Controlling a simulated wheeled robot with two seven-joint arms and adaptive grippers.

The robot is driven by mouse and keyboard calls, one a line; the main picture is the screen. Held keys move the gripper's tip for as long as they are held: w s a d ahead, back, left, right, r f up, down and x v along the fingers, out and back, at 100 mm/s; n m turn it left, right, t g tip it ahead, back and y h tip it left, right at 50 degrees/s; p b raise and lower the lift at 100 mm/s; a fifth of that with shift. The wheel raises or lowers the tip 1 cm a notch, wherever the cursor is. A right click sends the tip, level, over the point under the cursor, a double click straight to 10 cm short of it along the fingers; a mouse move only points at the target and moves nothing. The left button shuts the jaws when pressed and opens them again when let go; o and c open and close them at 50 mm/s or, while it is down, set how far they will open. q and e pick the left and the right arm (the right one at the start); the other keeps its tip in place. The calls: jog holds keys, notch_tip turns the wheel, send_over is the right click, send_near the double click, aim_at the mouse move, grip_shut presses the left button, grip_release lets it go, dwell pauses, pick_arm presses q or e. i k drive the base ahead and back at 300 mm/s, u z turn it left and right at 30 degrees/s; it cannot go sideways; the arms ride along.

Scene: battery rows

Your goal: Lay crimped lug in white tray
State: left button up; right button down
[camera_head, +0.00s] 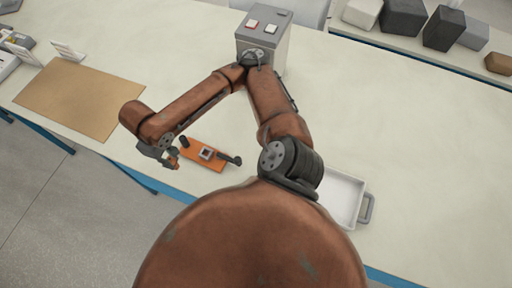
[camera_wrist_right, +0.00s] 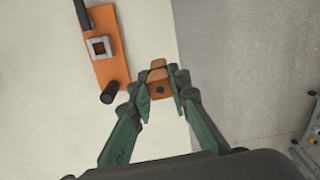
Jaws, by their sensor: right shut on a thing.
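My right gripper (camera_head: 172,158) hangs over the near edge of the table, left of the orange crimping base. In the right wrist view the green fingers of the right gripper (camera_wrist_right: 160,95) are shut on a copper-coloured lug (camera_wrist_right: 158,78) with a dark round spot. The lug is apart from the crimping base. The white tray (camera_head: 345,192) with a grey handle lies to the right, partly hidden behind my arm; the part of its floor that shows is empty. My left gripper is not in view.
The orange base (camera_head: 207,159) carries a grey square block and a black lever; it shows beside the gripper in the wrist view (camera_wrist_right: 112,70). A grey box with buttons (camera_head: 262,40) stands behind. A brown mat (camera_head: 80,98) lies left. The table right of the tray is clear.

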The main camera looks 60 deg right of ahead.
aim_at(318, 191)
jog(key=u, duration=0.3)
jog(key=i, duration=0.65)
jog(key=z, duration=3.3)
